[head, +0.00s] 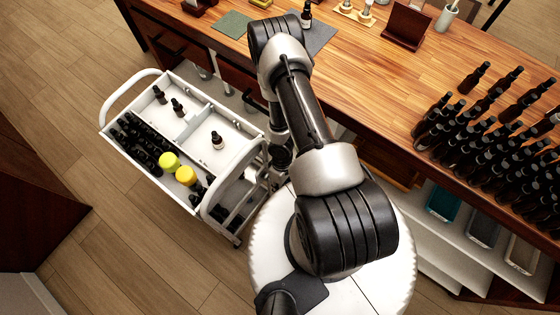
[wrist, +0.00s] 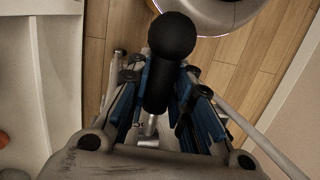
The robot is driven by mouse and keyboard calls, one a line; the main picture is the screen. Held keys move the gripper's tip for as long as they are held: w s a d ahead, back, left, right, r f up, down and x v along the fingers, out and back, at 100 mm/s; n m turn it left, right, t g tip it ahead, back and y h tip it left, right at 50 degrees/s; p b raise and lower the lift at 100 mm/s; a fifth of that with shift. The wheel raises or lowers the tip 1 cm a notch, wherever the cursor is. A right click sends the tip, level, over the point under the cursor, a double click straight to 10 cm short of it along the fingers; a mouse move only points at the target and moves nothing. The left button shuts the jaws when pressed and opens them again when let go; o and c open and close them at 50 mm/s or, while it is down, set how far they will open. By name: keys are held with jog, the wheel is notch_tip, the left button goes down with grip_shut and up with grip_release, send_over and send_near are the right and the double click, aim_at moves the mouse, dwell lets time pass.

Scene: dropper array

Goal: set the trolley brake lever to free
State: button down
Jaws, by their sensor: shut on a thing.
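The white trolley (head: 120,100) stands at the left of the head view, beside the wooden counter, with its upper tray in compartments. In the wrist view, the brake lever (wrist: 172,38) is a black grip with a round knob on a metal stem. My gripper (wrist: 160,88) is shut on the lever, its blue-padded fingers on both sides of the black grip below the knob. In the head view my arm hides the lever and most of the gripper. I cannot tell which brake setting the lever is at.
The trolley tray holds several dark dropper bottles (head: 138,140) and two yellow-capped items (head: 185,176). The wooden counter (head: 365,80) carries many dark bottles (head: 490,120) at the right. Open wooden floor (head: 130,240) lies in front of the trolley.

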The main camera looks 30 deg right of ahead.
jog(key=c, duration=1.4)
grip_release()
jog(key=shift+r, duration=5)
jog(key=shift+c, duration=0.3)
